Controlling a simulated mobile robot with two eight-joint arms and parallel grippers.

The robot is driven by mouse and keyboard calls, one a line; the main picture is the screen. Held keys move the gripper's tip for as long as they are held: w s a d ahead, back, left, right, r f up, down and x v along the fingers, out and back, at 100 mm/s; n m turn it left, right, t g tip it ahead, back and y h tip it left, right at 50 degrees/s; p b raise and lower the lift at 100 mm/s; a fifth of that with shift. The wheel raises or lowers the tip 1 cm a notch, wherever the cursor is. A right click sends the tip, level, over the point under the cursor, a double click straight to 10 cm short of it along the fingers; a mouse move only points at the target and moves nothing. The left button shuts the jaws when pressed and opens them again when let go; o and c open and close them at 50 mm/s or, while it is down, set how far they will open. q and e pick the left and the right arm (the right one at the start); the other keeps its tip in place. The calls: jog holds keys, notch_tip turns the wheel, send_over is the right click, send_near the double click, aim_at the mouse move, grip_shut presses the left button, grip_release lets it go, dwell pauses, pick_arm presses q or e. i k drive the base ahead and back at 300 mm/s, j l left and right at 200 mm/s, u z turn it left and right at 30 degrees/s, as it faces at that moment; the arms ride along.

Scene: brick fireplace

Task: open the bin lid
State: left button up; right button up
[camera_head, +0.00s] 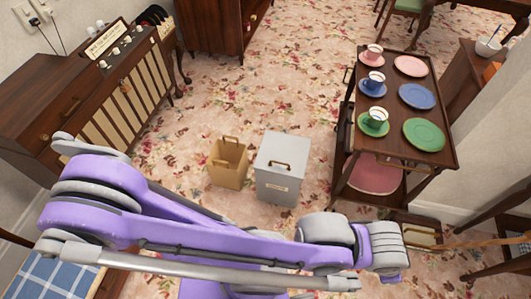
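A light grey bin (278,187) with a brass handle and a small label on its front stands upright on the floral carpet, near the middle of the view. Its flat grey lid (284,148) looks closed. Long purple and grey links of mine cross the foreground just in front of the bin, from left to right. I see no gripper fingers of either arm, and nothing of mine visibly touches the bin.
A wooden trolley (398,108) with cups and plates is on the right. A wooden radio cabinet (90,100) stands at the left. Carpet (270,85) behind the bin is clear.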

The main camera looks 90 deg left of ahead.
aim_at(280, 154)
jog(key=u, duration=2.9)
jog(key=i+l+z, duration=0.25)
jog(key=i, duration=0.2)
